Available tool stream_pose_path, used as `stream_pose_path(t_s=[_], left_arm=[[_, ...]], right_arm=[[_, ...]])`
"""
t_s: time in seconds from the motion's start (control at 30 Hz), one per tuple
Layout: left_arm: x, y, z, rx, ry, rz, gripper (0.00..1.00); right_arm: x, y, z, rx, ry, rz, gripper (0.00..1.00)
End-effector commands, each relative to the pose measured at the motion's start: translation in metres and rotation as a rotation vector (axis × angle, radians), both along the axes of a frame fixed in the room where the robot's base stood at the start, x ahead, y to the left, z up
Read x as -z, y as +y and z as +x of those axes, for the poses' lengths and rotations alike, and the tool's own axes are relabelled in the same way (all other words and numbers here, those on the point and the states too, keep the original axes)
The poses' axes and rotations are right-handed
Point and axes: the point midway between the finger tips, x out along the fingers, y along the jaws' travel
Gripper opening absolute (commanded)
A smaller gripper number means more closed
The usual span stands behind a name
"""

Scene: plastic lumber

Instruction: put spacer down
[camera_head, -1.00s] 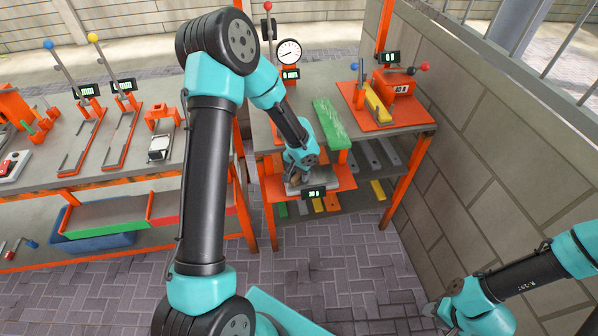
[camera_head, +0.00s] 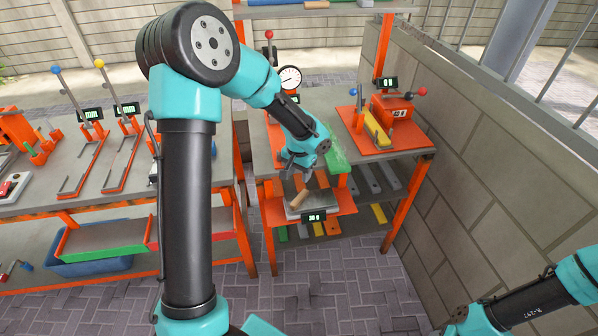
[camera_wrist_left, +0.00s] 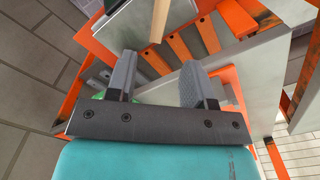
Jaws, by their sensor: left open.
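The spacer, a short tan-brown bar (camera_head: 299,199), lies tilted across the grey plate of the scale (camera_head: 320,203). The scale has an orange base and a small lit display (camera_head: 313,217) at its front. My left gripper (camera_head: 292,170) is above and behind the spacer, apart from it. In the left wrist view its fingers (camera_wrist_left: 159,78) are spread and empty, and the tan spacer (camera_wrist_left: 158,22) shows beyond them at the top, on the grey plate (camera_wrist_left: 122,32). My right gripper (camera_head: 455,322) is at the bottom right, partly cut off, and its jaws are unclear.
A green block (camera_head: 336,150) lies on the bench behind the scale. An orange device with a yellow bar (camera_head: 377,130) stands to the right, near the brick wall (camera_head: 500,170). A dial gauge (camera_head: 290,78) stands behind. Coloured bars lie on the lower shelf (camera_head: 372,218).

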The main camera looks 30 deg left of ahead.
Motion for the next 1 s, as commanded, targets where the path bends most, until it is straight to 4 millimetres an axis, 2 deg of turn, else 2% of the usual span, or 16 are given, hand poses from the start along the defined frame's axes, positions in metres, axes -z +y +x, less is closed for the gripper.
stream_pose_path(t_s=[0.73,0.87,1.0], left_arm=[[0.001,-0.002,-0.002,0.0,0.002,-0.007,0.48],[0.024,-0.014,-0.011,0.004,0.013,-0.055,0.48],[0.075,-0.043,-0.036,-0.001,0.024,-0.168,0.48]], right_arm=[[0.0,0.0,0.0,0.0,0.0,0.0,0.43],[0.0,0.0,0.0,0.0,0.0,0.0,0.43],[0.0,0.0,0.0,0.0,0.0,0.0,0.43]])
